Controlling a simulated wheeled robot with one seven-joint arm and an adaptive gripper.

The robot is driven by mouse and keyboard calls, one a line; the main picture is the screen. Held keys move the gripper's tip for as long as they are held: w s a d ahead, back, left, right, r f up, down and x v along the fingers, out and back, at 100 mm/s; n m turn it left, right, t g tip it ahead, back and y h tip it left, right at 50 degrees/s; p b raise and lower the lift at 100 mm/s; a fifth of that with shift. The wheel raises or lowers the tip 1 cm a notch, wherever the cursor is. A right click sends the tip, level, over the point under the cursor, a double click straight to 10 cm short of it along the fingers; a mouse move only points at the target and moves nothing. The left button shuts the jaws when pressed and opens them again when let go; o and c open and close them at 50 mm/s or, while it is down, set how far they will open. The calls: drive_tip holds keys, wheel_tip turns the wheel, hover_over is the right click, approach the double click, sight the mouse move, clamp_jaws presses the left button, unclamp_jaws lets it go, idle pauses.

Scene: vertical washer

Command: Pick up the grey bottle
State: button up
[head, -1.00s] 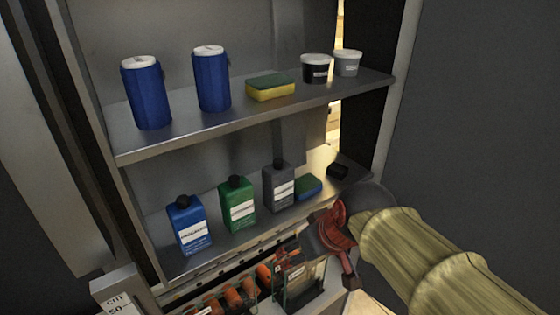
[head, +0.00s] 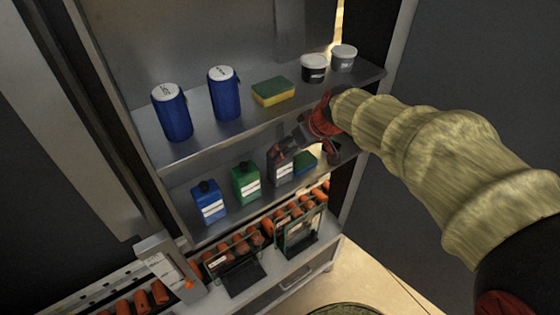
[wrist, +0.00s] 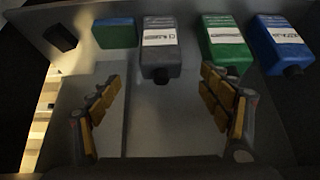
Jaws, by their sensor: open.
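The grey bottle (head: 281,171) stands upright on the lower shelf, right of the green bottle, with its upper part partly hidden by my gripper in the head view. In the wrist view the grey bottle (wrist: 160,46) appears upside down, its dark cap pointing toward the space between the fingers. My gripper (head: 294,141) is open in front of the bottle's top. In the wrist view its two yellow-padded fingers (wrist: 165,108) are spread wide with nothing between them, and the bottle is beyond the fingertips.
The green bottle (head: 245,183) and blue bottle (head: 208,202) stand left of the grey one. A blue-green sponge (head: 305,162) lies close on its right. The upper shelf (head: 200,146) overhangs and holds blue canisters (head: 224,95), a sponge (head: 273,92) and tubs (head: 314,68).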

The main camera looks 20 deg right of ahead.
drive_tip(key=p+x, duration=0.2)
drive_tip(key=x, duration=0.8)
drive_tip(key=shift+w+a, duration=0.15)
drive_tip(key=shift+w, duration=0.2)
drive_tip(key=shift+c, duration=0.4)
drive_tip(key=c, duration=1.6)
drive_tip(key=shift+r, duration=0.1)
drive_tip(key=shift+c, duration=0.6)
